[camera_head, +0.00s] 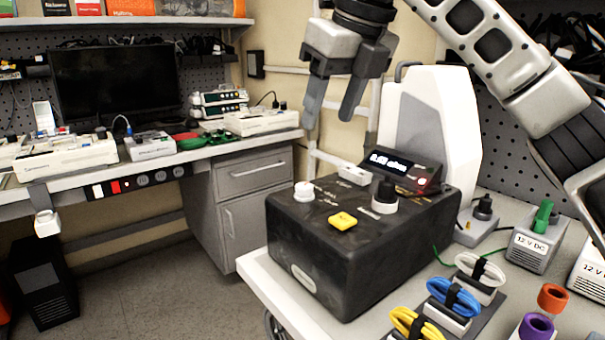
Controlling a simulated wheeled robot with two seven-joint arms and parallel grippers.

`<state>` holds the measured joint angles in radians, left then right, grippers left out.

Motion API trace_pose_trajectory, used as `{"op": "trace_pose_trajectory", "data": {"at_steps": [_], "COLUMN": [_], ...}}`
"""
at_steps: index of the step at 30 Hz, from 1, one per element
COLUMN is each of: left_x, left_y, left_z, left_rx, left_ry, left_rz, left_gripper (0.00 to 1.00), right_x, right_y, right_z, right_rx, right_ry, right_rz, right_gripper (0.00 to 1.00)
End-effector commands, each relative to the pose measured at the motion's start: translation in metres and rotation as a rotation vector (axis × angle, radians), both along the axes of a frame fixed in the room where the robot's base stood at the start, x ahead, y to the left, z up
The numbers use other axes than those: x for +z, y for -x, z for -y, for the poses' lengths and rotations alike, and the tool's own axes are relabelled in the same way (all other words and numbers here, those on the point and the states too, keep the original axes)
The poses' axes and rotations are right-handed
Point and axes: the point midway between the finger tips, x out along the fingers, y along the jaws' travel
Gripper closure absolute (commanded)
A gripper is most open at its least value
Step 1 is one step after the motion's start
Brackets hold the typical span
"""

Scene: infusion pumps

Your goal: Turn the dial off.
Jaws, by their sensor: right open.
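A dark box-shaped pump (345,260) stands on the light table at the right. Its top carries a black dial (384,190) on a white round base, a white knob (304,191) at the left corner and a yellow block (342,221). A small lit display (388,162) with a red button (422,182) sits at the back of the top; its digits are not clearly readable. My right gripper (332,110) points down above the pump, open and empty, its fingertips apart from the dial and up and left of it. My left gripper is out of view.
Blue (453,296), yellow (416,323) and white cable bundles lie on the table right of the pump. A 12 V DC box (536,243) stands behind them. A white panel (432,115) rises behind the pump. A workbench with a monitor (115,80) is at the left.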

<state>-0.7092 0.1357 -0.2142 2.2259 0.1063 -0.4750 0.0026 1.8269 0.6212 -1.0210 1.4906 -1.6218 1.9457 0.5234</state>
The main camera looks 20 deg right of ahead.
Motion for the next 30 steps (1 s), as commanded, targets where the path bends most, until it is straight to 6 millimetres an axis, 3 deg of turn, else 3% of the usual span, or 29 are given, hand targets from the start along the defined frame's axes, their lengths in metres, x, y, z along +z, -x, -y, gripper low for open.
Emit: {"op": "trace_pose_trajectory", "data": {"at_steps": [6,15,21,30], "left_x": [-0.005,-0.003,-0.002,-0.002], "left_y": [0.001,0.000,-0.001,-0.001], "left_z": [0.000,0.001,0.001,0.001], "left_rx": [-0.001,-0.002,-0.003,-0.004], "left_ry": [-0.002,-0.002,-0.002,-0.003], "left_rz": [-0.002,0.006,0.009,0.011], "left_gripper": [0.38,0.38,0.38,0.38], "right_x": [-0.048,-0.102,-0.120,-0.125], "right_y": [-0.017,-0.039,-0.047,-0.048], "right_z": [-0.006,-0.015,-0.018,-0.019], "right_rx": [0.000,0.002,0.002,0.003], "right_ry": [0.001,-0.002,-0.001,-0.002], "right_rz": [-0.005,-0.003,-0.001,-0.001], "right_gripper": [0.49,0.49,0.49,0.49]}}
